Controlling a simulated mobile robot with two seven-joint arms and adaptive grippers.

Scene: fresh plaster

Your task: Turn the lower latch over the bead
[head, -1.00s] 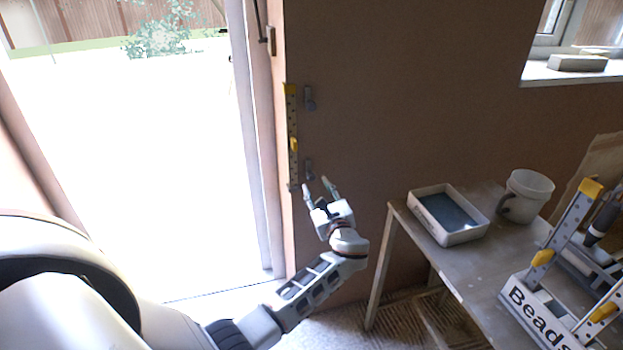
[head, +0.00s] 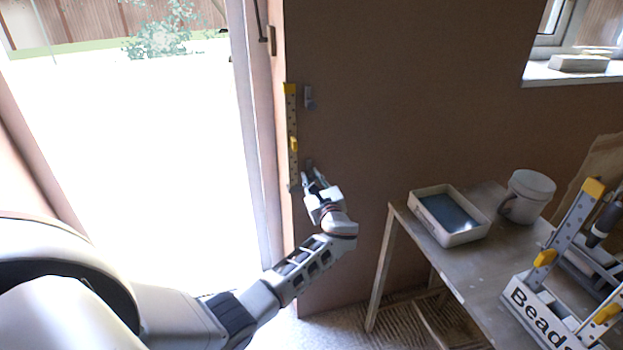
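The bead (head: 292,125) is a narrow perforated strip with yellow parts, standing upright along the wall edge beside the doorway. The upper latch (head: 309,97) is a small grey piece on the wall just right of the bead. The lower latch (head: 309,163) sits further down, right of the bead, and is mostly hidden by my fingertips. My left gripper (head: 312,174) is at the lower latch, its fingers pointing up at the wall with a gap between them. I cannot tell whether either finger touches the latch. My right gripper is out of view.
A bench (head: 478,262) stands at the right, with a shallow tray (head: 466,239) and a mug (head: 528,196) on it. A white box marked "Beads" (head: 535,315) holds more strips at the right front. The bright doorway is open at the left.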

